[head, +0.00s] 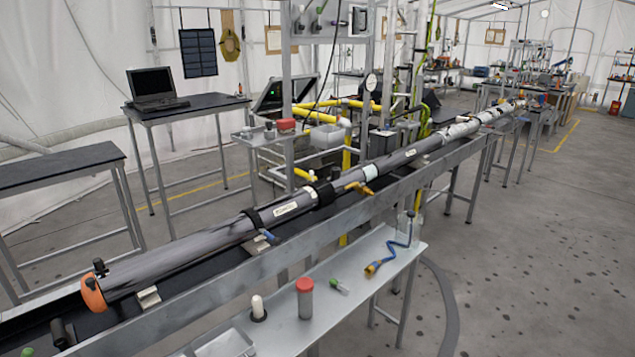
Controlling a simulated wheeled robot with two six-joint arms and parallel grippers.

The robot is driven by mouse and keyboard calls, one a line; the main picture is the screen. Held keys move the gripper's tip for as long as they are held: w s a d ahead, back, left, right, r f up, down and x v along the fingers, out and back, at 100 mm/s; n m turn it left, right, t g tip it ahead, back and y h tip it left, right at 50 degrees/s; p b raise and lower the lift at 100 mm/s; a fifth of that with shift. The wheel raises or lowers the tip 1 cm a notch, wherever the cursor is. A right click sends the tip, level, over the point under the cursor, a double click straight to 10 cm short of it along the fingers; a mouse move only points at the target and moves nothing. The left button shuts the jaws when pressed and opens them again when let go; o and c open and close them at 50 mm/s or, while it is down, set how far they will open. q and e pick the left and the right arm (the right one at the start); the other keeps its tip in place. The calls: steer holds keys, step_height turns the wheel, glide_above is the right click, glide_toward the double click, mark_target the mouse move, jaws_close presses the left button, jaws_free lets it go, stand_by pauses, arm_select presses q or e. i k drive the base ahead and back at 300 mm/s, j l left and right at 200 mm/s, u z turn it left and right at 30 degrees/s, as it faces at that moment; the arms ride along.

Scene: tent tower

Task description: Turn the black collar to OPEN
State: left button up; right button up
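A long grey tube (205,240) lies slantwise along a metal beam, from the lower left to the far right. Two black collars ring it: a nearer one (253,219) and a farther one (323,193). A pale label (287,209) with writing too small to read sits between them. A blue lever-like part (267,235) sticks out beside the nearer collar. I cannot tell which collar the task names, nor its setting. Neither of my grippers is in view.
The metal beam (300,228) runs in front of the tube. An orange end cap (94,292) is at its near end. Floor at right is clear.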

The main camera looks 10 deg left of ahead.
mark_target(325, 190)
steer(key=i+l, duration=0.2)
steer(key=l, duration=0.15)
steer(key=i+l, duration=0.45)
steer(key=l, duration=0.25)
steer(key=i+l+u, duration=0.1)
steer(key=i+l, duration=0.15)
steer(key=l, duration=0.1)
